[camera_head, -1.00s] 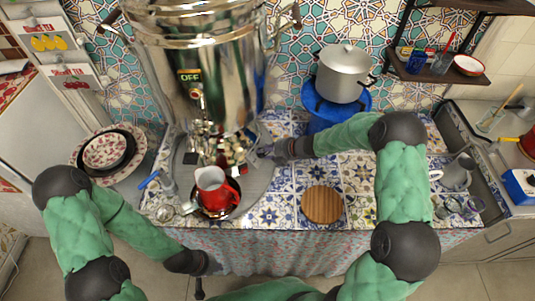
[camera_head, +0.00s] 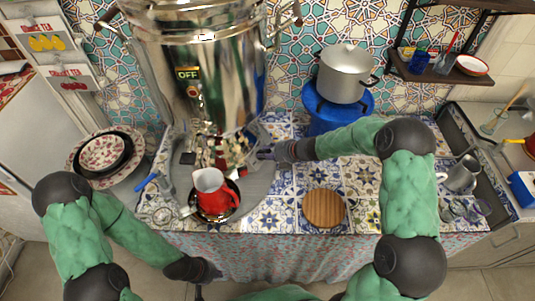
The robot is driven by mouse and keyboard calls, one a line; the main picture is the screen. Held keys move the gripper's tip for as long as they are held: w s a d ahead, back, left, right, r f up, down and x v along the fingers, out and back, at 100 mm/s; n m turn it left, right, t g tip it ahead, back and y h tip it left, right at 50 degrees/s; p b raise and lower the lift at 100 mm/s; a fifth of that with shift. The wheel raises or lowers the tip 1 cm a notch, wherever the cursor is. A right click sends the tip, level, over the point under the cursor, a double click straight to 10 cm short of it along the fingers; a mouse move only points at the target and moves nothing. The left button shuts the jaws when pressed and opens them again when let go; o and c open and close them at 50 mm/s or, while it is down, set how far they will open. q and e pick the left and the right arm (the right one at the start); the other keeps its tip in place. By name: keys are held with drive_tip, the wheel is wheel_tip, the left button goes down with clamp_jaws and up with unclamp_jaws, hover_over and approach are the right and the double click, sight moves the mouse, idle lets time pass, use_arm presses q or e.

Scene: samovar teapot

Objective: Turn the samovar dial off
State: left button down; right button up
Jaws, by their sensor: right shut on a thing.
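The large shiny samovar (camera_head: 225,80) stands at the back left. A small label on its front (camera_head: 187,73) reads OFF, with a red and gold fitting below it. My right gripper (camera_head: 264,153) reaches in from the right to the samovar's lower right side. It is shut there on what looks like the samovar dial, which its fingers and the clutter mostly hide. My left gripper (camera_head: 204,277) hangs low in front of the table's front edge, away from the samovar; its fingers are too dark and small to read.
A steel pot (camera_head: 343,73) stands on a blue stand (camera_head: 330,112). Patterned bowls (camera_head: 103,153) are stacked at left. Tiles around the board are clear.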

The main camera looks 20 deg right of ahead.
drive_tip(key=shift+w+r, duration=0.3)
drive_tip(key=shift+r, duration=0.2)
drive_tip(key=o, duration=1)
drive_tip(key=shift+c, duration=0.2)
drive_tip(key=shift+s+f, duration=0.1)
drive_tip(key=shift+s+f, duration=0.15)
drive_tip(key=shift+f, duration=0.05)
drive_tip(key=v, duration=1.2)
